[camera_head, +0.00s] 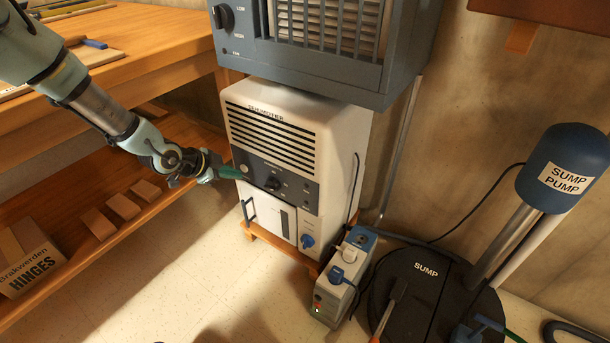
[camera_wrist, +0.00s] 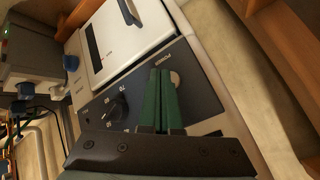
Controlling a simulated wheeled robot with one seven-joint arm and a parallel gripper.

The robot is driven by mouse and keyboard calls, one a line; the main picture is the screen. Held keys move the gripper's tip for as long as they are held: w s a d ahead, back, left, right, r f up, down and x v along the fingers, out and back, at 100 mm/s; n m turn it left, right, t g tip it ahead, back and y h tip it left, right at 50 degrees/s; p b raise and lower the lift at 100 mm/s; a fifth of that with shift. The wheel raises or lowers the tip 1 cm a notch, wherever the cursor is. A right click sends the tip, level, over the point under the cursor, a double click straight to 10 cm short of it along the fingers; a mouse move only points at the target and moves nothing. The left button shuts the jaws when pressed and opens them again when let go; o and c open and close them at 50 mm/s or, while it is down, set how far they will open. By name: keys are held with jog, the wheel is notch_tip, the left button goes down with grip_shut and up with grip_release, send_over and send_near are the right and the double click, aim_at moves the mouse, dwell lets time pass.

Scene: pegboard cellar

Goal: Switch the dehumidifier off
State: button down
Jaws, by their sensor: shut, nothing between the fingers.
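The dehumidifier (camera_head: 337,130) is a white cabinet with dark louvres, standing under a grey heater. Its dark control panel (camera_head: 298,190) carries a dial (camera_head: 272,183) and a round pale button (camera_head: 244,168) at the left end. In the wrist view the panel (camera_wrist: 205,100) shows the pale button (camera_wrist: 176,79) beside a label that seems to read POWER, and the numbered dial (camera_wrist: 113,112). My gripper (camera_head: 238,173) is shut and empty, its green fingertips (camera_wrist: 160,71) at the panel right by the button. I cannot tell whether they touch it.
A grey power box (camera_head: 335,290) with blue plugs stands on the floor at the right, near the black sump lid (camera_head: 425,295) and sump pump (camera_head: 563,180). A wooden workbench (camera_head: 150,55) is at the left.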

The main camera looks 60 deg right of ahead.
jog(key=shift+a, duration=0.15)
jog(key=shift+w+a+p, duration=0.15)
jog(key=shift+a+p, duration=0.3)
jog(key=shift+a, duration=2.45)
